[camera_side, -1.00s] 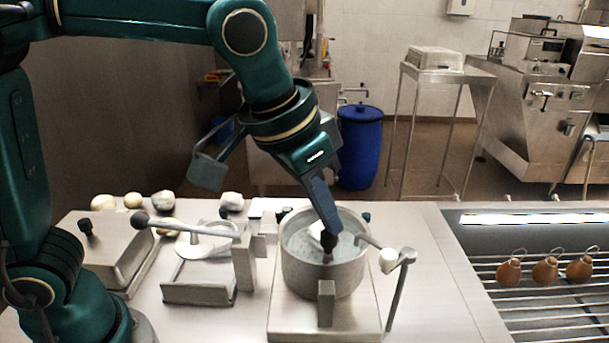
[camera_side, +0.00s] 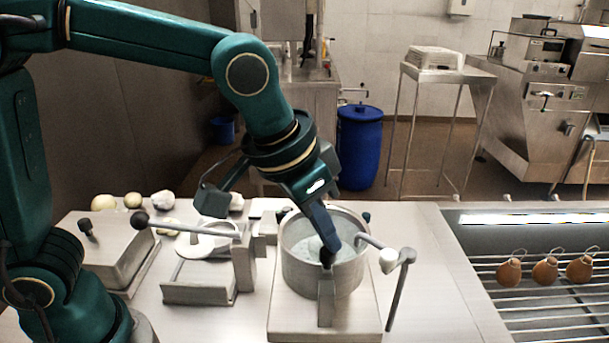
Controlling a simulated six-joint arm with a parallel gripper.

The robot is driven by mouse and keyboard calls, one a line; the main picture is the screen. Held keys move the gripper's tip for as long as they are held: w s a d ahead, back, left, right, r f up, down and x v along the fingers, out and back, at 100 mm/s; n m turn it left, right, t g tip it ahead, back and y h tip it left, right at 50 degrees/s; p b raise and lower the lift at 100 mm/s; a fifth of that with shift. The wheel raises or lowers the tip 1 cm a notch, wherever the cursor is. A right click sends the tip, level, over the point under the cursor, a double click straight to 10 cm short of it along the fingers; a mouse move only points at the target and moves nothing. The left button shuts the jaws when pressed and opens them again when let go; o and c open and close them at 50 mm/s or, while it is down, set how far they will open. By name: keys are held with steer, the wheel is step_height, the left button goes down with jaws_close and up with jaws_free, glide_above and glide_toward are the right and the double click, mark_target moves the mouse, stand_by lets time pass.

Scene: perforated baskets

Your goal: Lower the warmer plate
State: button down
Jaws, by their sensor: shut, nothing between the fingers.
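A round metal pot (camera_side: 296,273) with pale liquid (camera_side: 303,246) inside stands on a flat, square metal plate (camera_side: 300,320). No label shows whether this is the warmer plate. My gripper (camera_side: 327,260) is shut and empty. It points down at the front right of the pot's opening, with its dark tips by the inner side of the near rim. An upright metal block (camera_side: 326,303) stands against the pot's front. My gripper hides part of the liquid and rim.
A press with a long lever (camera_side: 190,228) and a white disc (camera_side: 196,247) stands left of the pot. A lidded metal box (camera_side: 108,252) is farther left, with several pale lumps (camera_side: 163,200) behind. Brown hanging pieces (camera_side: 545,270) are on the rack at right. The counter (camera_side: 437,290) between is clear.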

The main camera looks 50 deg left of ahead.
step_height(320, 180, up, 9)
stand_by(1.1)
steer(key=shift+f, duration=0.1)
